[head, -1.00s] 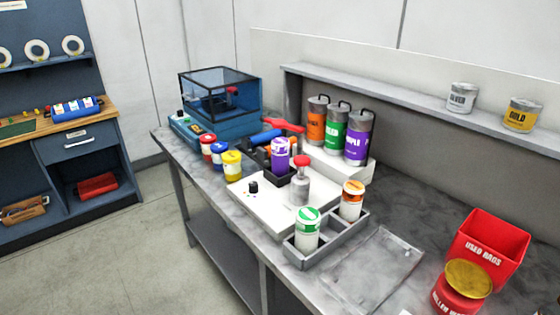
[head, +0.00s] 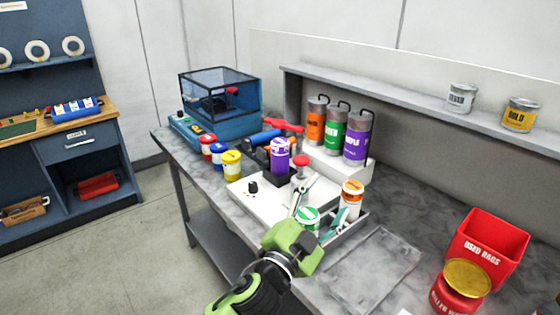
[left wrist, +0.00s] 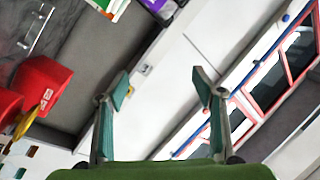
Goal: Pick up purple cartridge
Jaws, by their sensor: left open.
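The purple cartridge (head: 280,157) stands upright in a dark square holder (head: 279,185) on the white device (head: 262,205). Its lower end is hidden by the holder. My left gripper (head: 321,203) is open and empty, in front of the device, to the right of and nearer than the purple cartridge. Its fingers partly hide the green-capped cartridge (head: 308,217) and the orange-capped cartridge (head: 352,193). In the left wrist view the open fingers (left wrist: 160,88) have nothing between them. The purple cartridge cannot be made out for sure there. My right gripper is not in view.
A red-topped grey bottle (head: 301,166) stands beside the cartridge. Red, blue and yellow jars (head: 231,165) stand left of it. Large orange, green and purple canisters (head: 357,138) stand behind. A red bin (head: 490,248) is at the right.

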